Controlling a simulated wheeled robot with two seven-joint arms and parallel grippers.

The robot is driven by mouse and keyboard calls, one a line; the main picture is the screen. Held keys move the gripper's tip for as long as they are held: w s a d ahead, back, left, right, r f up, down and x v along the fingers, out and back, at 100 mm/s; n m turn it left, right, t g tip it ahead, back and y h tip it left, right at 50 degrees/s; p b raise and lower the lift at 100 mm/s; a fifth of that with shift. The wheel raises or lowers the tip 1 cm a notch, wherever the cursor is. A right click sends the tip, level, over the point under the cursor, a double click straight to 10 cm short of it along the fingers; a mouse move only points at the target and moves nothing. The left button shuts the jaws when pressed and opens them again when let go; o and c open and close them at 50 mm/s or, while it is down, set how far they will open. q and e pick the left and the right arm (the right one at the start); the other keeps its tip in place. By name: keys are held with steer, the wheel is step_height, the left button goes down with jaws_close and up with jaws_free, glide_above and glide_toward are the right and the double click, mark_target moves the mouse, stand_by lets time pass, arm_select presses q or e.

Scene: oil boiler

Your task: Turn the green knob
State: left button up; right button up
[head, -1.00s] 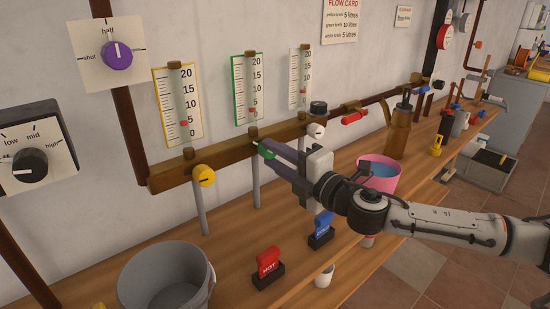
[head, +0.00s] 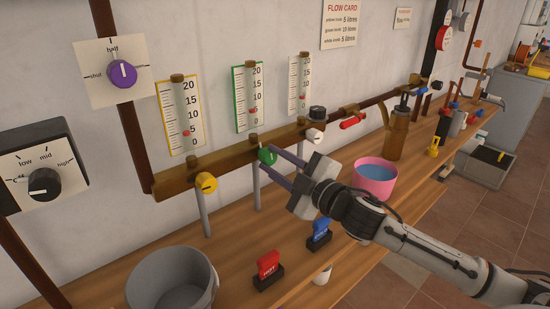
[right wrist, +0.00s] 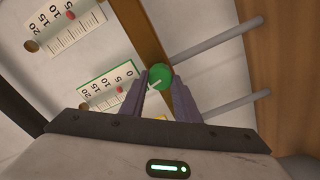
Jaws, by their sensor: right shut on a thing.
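The green knob (head: 267,155) sits on the brown pipe below the green-framed gauge (head: 248,97). My right gripper (head: 270,163) reaches it from the lower right, its two purple fingers shut on the knob. In the right wrist view the knob (right wrist: 161,74) shows between the fingertips, with a white mark on its face pointing to the lower left. The red marker in the green gauge stands near 5. The fingers hide part of the knob's sides. My left gripper is not in view.
A yellow knob (head: 206,183) and a white knob (head: 314,137) flank the green one on the pipe (head: 225,168).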

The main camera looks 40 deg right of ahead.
stand_by(0.5)
steer(key=o, duration=1)
steer(key=shift+o, duration=0.2)
steer(key=shift+s, duration=0.1)
steer(key=s, duration=1)
steer(key=shift+d+b, duration=0.3)
steer(key=shift+d, duration=0.1)
steer(key=shift+s, duration=0.15)
